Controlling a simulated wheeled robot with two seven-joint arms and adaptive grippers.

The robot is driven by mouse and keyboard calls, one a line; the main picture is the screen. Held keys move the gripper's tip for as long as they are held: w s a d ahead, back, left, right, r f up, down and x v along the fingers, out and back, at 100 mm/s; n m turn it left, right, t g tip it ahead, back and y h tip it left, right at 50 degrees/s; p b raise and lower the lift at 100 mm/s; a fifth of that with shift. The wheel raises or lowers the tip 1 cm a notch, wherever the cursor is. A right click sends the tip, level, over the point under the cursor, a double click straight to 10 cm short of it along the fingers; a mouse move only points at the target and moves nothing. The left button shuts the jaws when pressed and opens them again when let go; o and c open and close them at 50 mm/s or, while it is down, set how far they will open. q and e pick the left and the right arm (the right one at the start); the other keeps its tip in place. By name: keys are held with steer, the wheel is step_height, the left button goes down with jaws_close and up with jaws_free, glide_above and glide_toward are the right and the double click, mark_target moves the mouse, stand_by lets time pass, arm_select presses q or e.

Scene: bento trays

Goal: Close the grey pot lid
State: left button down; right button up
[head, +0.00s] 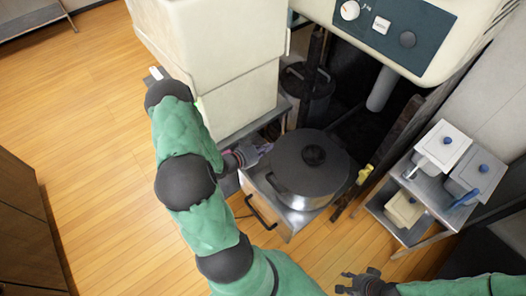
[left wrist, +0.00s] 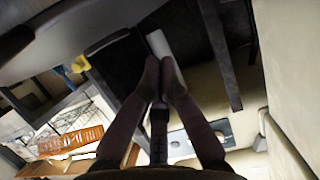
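The grey pot (head: 300,192) stands on a small metal-topped stand, and its dark grey lid (head: 335,170) with a black knob (head: 313,155) lies over its top. I cannot tell whether the lid sits fully flat. My left gripper (head: 264,149) is beside the pot, at the upper left of the lid. In the left wrist view its fingertips (left wrist: 161,66) come together with nothing seen between them. Whether it touches the pot is not clear. My right gripper (head: 347,282) is low in the head view, away from the pot, with its fingers apart and empty.
A cream machine with a control panel (head: 380,30) stands behind the pot. Another dark pot (head: 308,83) is in the recess behind. A rack (head: 415,232) with white lidded containers (head: 443,145) stands at right. The wooden floor at left (head: 90,150) is clear.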

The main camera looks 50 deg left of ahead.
arm_select(q)
steer(key=s+f, duration=0.6)
steer(key=s, duration=0.1)
steer(key=shift+s+a+p, duration=0.35)
steer(key=shift+s+p, duration=0.05)
steer(key=shift+p, duration=0.05)
steer(key=shift+f, duration=0.1)
